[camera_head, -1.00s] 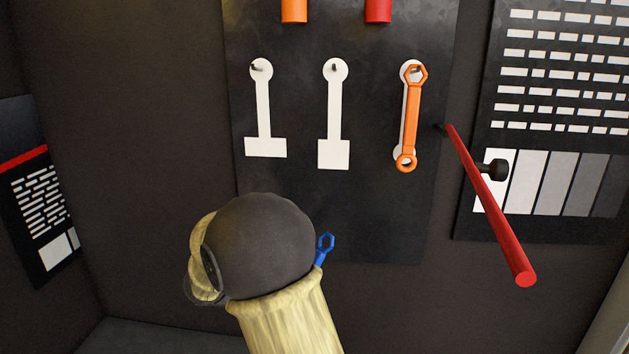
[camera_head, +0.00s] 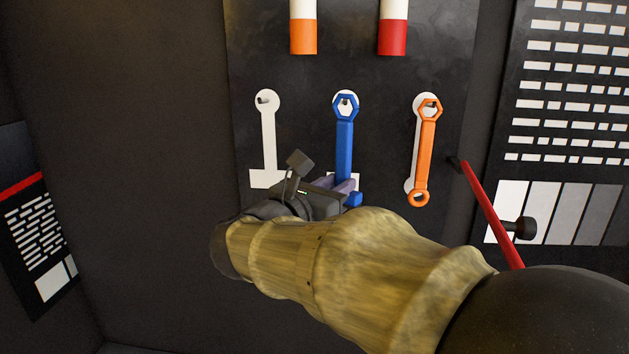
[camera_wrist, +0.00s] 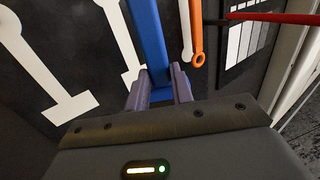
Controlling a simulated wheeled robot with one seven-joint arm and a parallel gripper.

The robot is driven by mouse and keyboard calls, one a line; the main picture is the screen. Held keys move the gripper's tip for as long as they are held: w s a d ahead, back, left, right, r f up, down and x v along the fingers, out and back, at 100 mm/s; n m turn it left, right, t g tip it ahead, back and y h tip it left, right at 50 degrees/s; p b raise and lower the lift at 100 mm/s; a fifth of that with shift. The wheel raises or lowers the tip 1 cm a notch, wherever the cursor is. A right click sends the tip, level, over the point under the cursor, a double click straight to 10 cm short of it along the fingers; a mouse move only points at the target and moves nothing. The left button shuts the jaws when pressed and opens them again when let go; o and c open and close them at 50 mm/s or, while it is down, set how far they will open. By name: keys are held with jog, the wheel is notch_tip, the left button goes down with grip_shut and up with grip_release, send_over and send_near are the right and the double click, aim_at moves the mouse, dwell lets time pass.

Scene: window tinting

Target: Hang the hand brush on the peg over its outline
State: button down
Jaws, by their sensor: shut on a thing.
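The blue tool (camera_head: 344,150), which I take as the hand brush, is upright with its ring end at the top. My gripper (camera_head: 343,188) is shut on its lower part. The ring overlaps the peg of the middle white outline (camera_head: 330,178) on the dark board. The dark peg (camera_head: 345,102) shows inside the ring; I cannot tell how far the ring is on it. The tool covers most of that outline. In the wrist view the blue handle (camera_wrist: 149,35) runs up between the purple fingers of my gripper (camera_wrist: 161,90).
The left outline (camera_head: 268,145) has a bare peg. An orange wrench-like tool (camera_head: 425,150) hangs over the right outline. A red rod (camera_head: 488,208) sticks out at the right, close to my arm. Orange (camera_head: 303,37) and red (camera_head: 392,38) items sit above.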

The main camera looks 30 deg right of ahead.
jog(key=shift+w+d, duration=0.15)
jog(key=shift+w, duration=0.05)
jog(key=w+d+f, duration=0.1)
jog(key=w+d, duration=0.5)
jog(key=w, duration=0.2)
jog(key=shift+f, duration=0.3)
dwell(1.4)
dwell(0.5)
jog(key=c, duration=1.1)
grip_release()
jog(key=shift+c, duration=0.2)
jog(key=shift+a, duration=0.1)
